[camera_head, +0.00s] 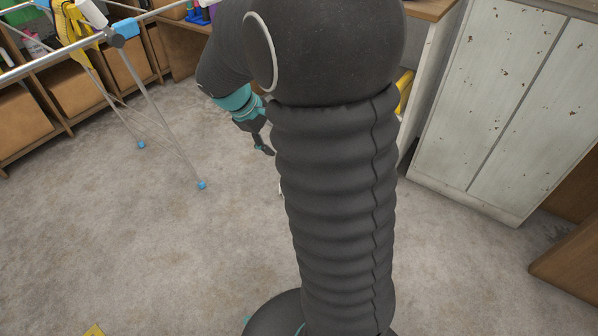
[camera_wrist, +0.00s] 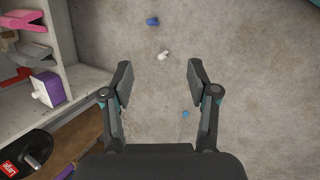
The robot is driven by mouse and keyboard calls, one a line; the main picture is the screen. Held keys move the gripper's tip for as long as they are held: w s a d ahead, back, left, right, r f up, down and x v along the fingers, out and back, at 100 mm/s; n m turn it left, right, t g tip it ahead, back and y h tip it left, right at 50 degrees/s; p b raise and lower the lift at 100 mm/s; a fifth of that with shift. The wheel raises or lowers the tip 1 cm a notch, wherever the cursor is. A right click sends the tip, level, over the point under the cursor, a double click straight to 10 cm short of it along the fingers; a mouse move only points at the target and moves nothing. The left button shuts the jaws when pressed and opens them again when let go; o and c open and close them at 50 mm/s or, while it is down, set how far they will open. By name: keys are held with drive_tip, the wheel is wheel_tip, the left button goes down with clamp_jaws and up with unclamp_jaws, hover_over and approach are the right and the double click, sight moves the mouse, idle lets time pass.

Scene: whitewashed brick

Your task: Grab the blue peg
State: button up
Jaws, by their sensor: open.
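A small blue piece (camera_wrist: 152,21), which looks like the blue peg, lies on the floor near the top of the wrist view. A small white piece (camera_wrist: 163,56) lies just below it in that view. My gripper (camera_wrist: 160,75) is open and empty, with its two fingers spread wide apart. In the head view my gripper (camera_head: 263,149) hangs partly behind my own arm. I cannot make out the blue piece in the head view.
A light blue foot (camera_wrist: 185,114) shows between the fingers. A shelf (camera_wrist: 90,85) with a purple-sided box (camera_wrist: 47,89) stands at left. A drying rack (camera_head: 165,115) with blue feet stands at left in the head view; a worn white cabinet (camera_head: 500,95) is at right.

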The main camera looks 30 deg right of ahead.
drive_tip(key=w+d+f+n+g+h+b, duration=0.15)
drive_tip(key=w+d+f, duration=0.3)
drive_tip(key=f, duration=0.45)
drive_tip(key=w+d+f+n+g+h+b, duration=0.1)
drive_tip(key=w+d+f+n+h, duration=0.15)
drive_tip(key=w+f, duration=0.45)
drive_tip(key=d+f+n+h+b, duration=0.1)
drive_tip(key=d+f+n, duration=0.2)
drive_tip(key=f, duration=0.9)
drive_tip(key=d+f+n+h+b, duration=0.1)
drive_tip(key=d+f+n, duration=0.2)
drive_tip(key=f, duration=1)
drive_tip(key=x, duration=0.5)
drive_tip(key=b+x, duration=0.1)
drive_tip(key=x, duration=0.1)
drive_tip(key=shift+w+d+f, duration=0.2)
drive_tip(key=shift+w+d, duration=0.05)
drive_tip(key=shift+w+b+x, duration=0.15)
drive_tip(key=shift+b+x, duration=0.05)
drive_tip(key=shift+x, duration=1.3)
drive_tip(key=shift+w+b+x, duration=0.15)
drive_tip(key=shift+x, duration=1.35)
drive_tip(key=shift+d+r, duration=0.1)
drive_tip(key=shift+d, duration=0.05)
clamp_jaws()
